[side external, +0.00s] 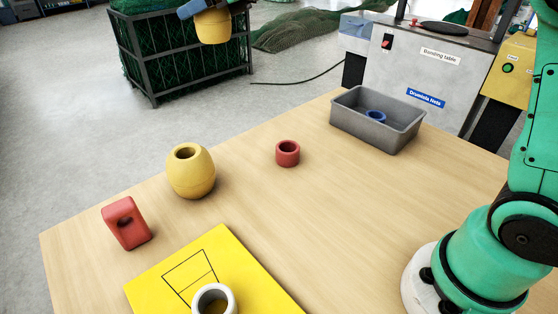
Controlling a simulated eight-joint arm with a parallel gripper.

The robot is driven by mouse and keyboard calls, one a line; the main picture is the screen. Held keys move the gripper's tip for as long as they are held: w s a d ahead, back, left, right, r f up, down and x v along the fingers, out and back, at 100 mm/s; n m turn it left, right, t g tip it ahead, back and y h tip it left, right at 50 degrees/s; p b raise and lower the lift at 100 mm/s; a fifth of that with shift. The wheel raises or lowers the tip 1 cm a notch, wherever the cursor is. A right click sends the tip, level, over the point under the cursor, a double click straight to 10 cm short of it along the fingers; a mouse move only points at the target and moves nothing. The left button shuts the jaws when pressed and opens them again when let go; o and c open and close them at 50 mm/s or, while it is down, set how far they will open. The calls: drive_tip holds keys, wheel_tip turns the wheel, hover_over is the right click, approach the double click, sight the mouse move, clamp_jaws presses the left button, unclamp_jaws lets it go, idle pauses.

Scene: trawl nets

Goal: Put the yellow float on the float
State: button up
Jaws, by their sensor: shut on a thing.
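A yellow float (213,26) hangs at the top edge of the view, its upper part cut off. My gripper (210,7) is shut on it; only the dark and blue finger parts show at the frame's edge. The held float is up in the air, apart from the table. Another yellow float (190,177), barrel-shaped with a round hole in its top, stands upright on the wooden table at the left.
A red block with a hole (126,223), a red ring (288,153) and a yellow board (225,262) with a white ring (214,297) share the table (350,220). A grey bin (365,130) holds a blue ring (375,117). A net-filled cage (180,55) stands behind.

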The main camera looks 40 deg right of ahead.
drive_tip(key=s+a+r+n+g+y, duration=0.2)
drive_tip(key=s+a+r+n+y, duration=0.1)
drive_tip(key=a, duration=0.8)
hover_over(177, 151)
wheel_tip(177, 151, down, 20)
drive_tip(key=shift+r, duration=0.25)
drive_tip(key=shift+f, duration=0.1)
drive_tip(key=o, duration=1.2)
